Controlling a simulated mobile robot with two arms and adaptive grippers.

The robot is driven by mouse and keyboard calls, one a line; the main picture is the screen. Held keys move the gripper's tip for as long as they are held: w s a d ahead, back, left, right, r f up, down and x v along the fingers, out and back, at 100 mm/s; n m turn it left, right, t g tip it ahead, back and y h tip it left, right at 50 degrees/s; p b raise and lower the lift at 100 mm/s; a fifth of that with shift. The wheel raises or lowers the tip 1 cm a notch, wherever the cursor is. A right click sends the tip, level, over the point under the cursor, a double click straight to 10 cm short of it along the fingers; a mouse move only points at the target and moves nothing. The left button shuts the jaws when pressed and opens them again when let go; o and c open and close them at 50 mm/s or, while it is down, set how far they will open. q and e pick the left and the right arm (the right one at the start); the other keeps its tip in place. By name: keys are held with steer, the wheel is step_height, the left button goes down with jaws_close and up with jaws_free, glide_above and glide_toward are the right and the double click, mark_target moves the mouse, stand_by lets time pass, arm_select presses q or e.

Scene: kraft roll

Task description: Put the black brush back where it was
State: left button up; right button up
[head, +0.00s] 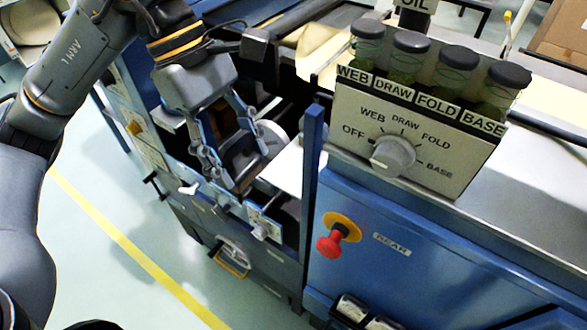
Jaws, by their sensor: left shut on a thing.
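My left gripper (240,172) hangs down in the middle left of the head view, over the blue machine. Its fingers are closed around a dark block-like thing (240,160), which looks like the black brush. The fingers hide much of it, so its bristles and full shape cannot be made out. The gripper is beside a blue upright post (312,190) and above small levers on the machine's side. I cannot tell whether the held thing touches the machine. My right gripper is not in view.
Right of the post, a panel with a selector knob (393,157) carries several dark-capped jars (410,55). A red button (329,246) sticks out below it. A pale plate (285,170) lies close to the gripper. Open floor with a yellow line (130,250) is at left.

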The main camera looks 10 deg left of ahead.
arm_select(q)
steer(key=w+d+f+p, duration=0.1)
steer(key=w+f+p, duration=0.1)
steer(key=w+f, duration=0.1)
steer(key=w+d+f+p, duration=0.1)
steer(key=w+f, duration=0.2)
steer(key=w, duration=0.2)
steer(key=w+d+f+p, duration=0.2)
steer(key=w+f, duration=0.1)
steer(key=w, duration=0.1)
steer(key=shift+w+p, duration=0.1)
steer(key=shift+p, duration=0.25)
step_height(320, 180, down, 3)
steer(key=shift+w+f+p, duration=0.15)
steer(key=shift+f+p, duration=0.05)
steer(key=shift+p, duration=0.35)
steer(key=shift+f+b, duration=0.35)
steer(key=shift+b, duration=0.05)
steer(key=o, duration=1.1)
steer(key=shift+o, duration=0.2)
steer(key=shift+r, duration=0.1)
